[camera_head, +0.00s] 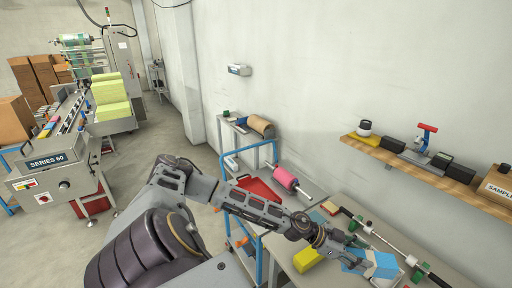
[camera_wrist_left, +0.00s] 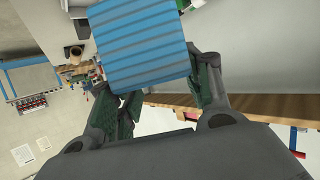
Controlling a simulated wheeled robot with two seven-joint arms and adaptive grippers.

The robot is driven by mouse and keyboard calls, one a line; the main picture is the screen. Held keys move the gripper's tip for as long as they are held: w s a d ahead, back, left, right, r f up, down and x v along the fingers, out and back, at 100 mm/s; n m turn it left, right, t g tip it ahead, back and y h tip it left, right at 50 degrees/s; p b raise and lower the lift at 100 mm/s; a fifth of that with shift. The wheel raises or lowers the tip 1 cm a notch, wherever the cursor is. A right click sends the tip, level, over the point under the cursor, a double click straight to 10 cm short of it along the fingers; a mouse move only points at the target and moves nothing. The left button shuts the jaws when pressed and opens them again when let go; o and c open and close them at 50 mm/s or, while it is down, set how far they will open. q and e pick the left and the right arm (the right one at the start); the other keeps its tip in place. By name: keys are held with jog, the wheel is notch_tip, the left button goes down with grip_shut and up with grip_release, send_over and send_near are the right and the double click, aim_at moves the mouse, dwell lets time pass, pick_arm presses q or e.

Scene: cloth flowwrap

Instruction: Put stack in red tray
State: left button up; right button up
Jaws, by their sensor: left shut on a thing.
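My left gripper (camera_head: 346,252) is shut on a blue stack (camera_head: 384,264), at the lower right of the head view over the grey bench. In the left wrist view the blue stack (camera_wrist_left: 143,45) shows ridged layers and sits between the two fingers (camera_wrist_left: 165,95). Whether it touches the bench is unclear. A red tray (camera_head: 262,191) lies on the blue-framed cart, left of the gripper and partly hidden behind my left arm. My right gripper is not in view.
A yellow block (camera_head: 307,259) lies on the bench (camera_head: 325,279) beside the gripper. A rod with green clamps (camera_head: 385,242) runs close behind the stack. A pink roll (camera_head: 285,179) is near the tray. A wooden shelf (camera_head: 425,172) is on the wall above.

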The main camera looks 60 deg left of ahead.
aim_at(359, 273)
pick_arm(q)
jog(key=shift+s+f+n+t+y, duration=0.2)
jog(key=shift+n+t+y, duration=0.25)
jog(key=shift+n+y, duration=0.15)
jog(key=shift+s+f+n+t+y, duration=0.2)
jog(key=shift+n+t+y, duration=0.3)
jog(key=shift+n, duration=0.2)
jog(key=shift+s+f+n+t+y, duration=0.15)
jog(key=shift+f+n+t+y, duration=0.1)
jog(key=shift+n+y, duration=0.25)
jog(key=shift+s+f+n+t+y, duration=0.1)
jog(key=shift+s+n+t+y, duration=0.1)
jog(key=shift+n+y, duration=0.3)
jog(key=shift+s+d+f+n+t+y, duration=0.15)
jog(key=shift+s+f+n+t+y, duration=0.2)
jog(key=shift+n+y, duration=0.45)
jog(key=shift+s+d+f+n+t+y, duration=0.2)
jog(key=shift+s+n+y, duration=0.3)
jog(key=shift+y, duration=0.5)
jog(key=shift+s+d+f+n+y, duration=0.1)
jog(key=shift+d+n+y, duration=0.25)
jog(key=shift+d, duration=0.1)
jog(key=shift+s+d+f+n+y, duration=0.1)
jog(key=shift+d+n+y, duration=0.15)
jog(key=shift+d+n, duration=0.15)
jog(key=shift+d+r, duration=0.15)
jog(key=shift+d, duration=0.1)
jog(key=shift+w, duration=0.1)
jog(key=shift+a, duration=0.1)
